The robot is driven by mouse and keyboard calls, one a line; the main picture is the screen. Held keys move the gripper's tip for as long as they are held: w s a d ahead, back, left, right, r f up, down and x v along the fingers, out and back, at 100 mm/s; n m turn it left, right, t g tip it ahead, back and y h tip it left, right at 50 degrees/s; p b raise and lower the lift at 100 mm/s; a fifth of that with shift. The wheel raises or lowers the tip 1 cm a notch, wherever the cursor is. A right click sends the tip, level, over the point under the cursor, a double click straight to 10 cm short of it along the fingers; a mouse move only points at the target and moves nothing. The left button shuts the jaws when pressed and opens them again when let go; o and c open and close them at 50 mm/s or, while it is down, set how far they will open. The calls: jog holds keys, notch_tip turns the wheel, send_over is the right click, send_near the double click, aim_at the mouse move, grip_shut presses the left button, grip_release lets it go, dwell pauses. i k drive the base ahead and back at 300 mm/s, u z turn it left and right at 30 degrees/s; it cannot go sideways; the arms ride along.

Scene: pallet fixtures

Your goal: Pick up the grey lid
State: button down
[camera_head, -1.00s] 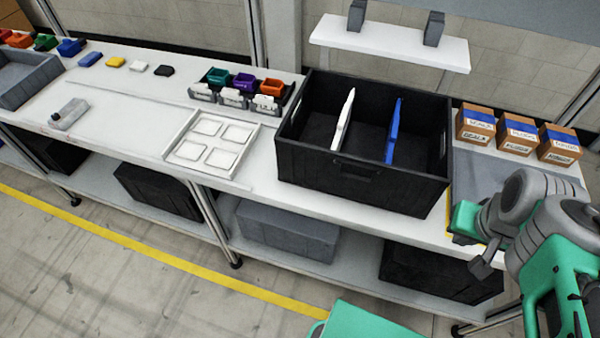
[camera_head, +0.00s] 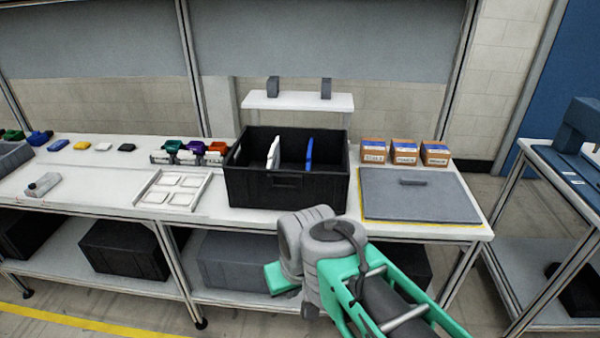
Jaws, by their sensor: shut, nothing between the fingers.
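The grey lid (camera_head: 425,204) is a flat, wide panel with a short dark handle (camera_head: 413,182) on its upper side. It lies on the right part of the white workbench, on a yellow-edged area. My gripper (camera_head: 309,310) shows only in part, small and dark, below my grey and green arm links. It is shut and empty, in front of the bench, to the left of and below the lid in the picture, and apart from it.
A black crate (camera_head: 270,190) with a white and a blue divider stands left of the lid. Several small cardboard boxes (camera_head: 404,152) stand behind the lid. A white tray (camera_head: 145,200) lies further left. Another table (camera_head: 560,180) stands at the right, across a gap.

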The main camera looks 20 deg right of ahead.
aim_at(392, 194)
jog(key=z, duration=0.5)
jog(key=i, duration=0.9)
jog(key=u, duration=2.45)
jog(key=k, duration=0.75)
jog(key=z, duration=1.2)
